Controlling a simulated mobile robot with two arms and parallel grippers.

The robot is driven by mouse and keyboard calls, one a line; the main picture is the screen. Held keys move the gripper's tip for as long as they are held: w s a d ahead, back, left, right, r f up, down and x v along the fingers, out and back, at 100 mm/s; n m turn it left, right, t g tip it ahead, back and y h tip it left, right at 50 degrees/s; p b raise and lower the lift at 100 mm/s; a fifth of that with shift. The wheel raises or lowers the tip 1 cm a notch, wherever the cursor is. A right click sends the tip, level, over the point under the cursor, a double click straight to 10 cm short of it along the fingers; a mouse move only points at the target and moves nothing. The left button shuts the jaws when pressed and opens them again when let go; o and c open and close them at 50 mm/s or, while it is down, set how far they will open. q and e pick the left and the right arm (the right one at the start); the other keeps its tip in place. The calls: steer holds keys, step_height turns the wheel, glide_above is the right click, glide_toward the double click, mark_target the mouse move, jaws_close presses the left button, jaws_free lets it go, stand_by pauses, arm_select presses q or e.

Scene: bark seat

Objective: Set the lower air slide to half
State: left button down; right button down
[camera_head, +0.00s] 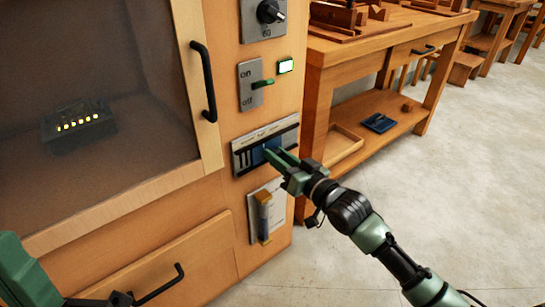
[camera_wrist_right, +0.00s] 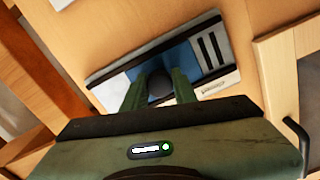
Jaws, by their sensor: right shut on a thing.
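The lower air slide is a grey metal panel (camera_head: 241,161) on the wooden cabinet front, with dark rails along its long edges. A blue plate (camera_head: 257,156) in it covers part of the opening, and dark slots show at its left end. My right gripper (camera_head: 274,154) is at the plate. In the right wrist view, the slide panel (camera_wrist_right: 107,91), blue plate (camera_wrist_right: 207,70) and bare slots (camera_wrist_right: 212,48) show. The gripper's green fingers (camera_wrist_right: 160,92) are shut on a dark round knob (camera_wrist_right: 160,82) in front of the plate.
Below is a gauge-like plate (camera_head: 278,203). A glass door handle (camera_head: 204,80) and drawer handle (camera_head: 166,284) project nearby.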

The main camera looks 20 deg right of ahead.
steer(key=c, duration=1.1)
jaws_free()
steer(key=p+v, duration=0.2)
steer(key=v, duration=0.5)
steer(key=shift+s+p, duration=0.35)
steer(key=shift+s, duration=0.05)
steer(key=shift+r, duration=0.1)
